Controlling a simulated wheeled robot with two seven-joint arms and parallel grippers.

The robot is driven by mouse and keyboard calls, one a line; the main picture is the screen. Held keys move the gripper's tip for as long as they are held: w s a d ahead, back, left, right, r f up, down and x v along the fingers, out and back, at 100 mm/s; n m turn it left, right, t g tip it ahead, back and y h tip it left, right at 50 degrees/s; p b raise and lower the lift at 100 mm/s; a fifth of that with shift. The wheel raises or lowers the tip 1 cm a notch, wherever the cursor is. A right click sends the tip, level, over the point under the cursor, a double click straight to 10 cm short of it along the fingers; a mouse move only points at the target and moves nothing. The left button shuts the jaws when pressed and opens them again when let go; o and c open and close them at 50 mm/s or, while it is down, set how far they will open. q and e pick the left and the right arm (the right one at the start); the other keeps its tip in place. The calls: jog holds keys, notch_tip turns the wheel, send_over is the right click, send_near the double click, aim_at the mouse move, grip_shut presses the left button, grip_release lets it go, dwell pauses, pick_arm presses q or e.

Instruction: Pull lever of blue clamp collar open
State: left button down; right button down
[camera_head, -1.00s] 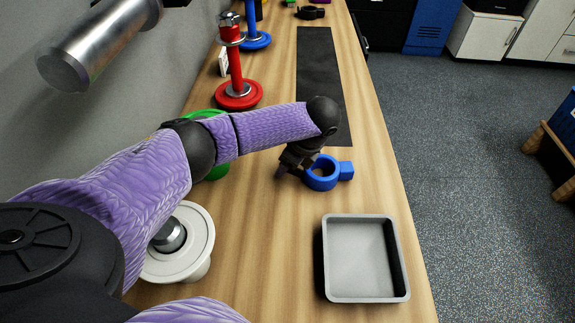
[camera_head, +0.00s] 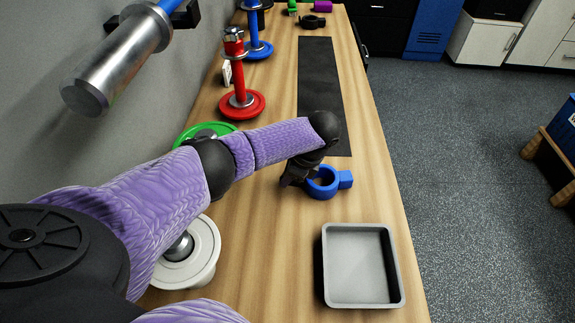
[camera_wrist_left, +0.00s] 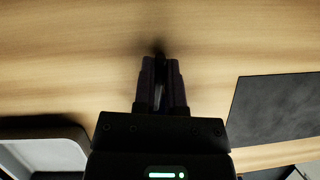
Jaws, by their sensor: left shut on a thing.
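The blue clamp collar (camera_head: 322,183) lies on the wooden bench in the head view, with its block-shaped tab (camera_head: 346,180) pointing right. My left gripper (camera_head: 288,181) reaches down at the collar's left side and covers that part of the ring. In the left wrist view the left gripper's dark fingers (camera_wrist_left: 160,88) are nearly together, closed on the collar's lever. The lever itself is hidden by the fingers and in shadow. No blue of the collar shows in the wrist view. My right gripper is not in view.
A grey tray (camera_head: 328,300) stands at the front right of the bench. A black mat (camera_head: 318,70) lies behind the collar. Red (camera_head: 242,103), green (camera_head: 190,133) and white (camera_head: 205,262) weight plates stand along the left. The bench right of the collar is clear.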

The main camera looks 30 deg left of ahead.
pick_arm(q)
jog(key=shift+d+n, duration=0.1)
jog(key=shift+n, duration=0.3)
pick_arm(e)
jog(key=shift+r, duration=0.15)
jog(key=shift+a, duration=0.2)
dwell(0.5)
pick_arm(q)
jog(key=c, duration=0.7)
grip_release()
jog(key=p+v, duration=0.2)
jog(key=v, duration=0.7)
jog(key=shift+w+d+r, duration=0.1)
jog(key=shift+w+r, duration=0.05)
jog(key=shift+r, duration=0.2)
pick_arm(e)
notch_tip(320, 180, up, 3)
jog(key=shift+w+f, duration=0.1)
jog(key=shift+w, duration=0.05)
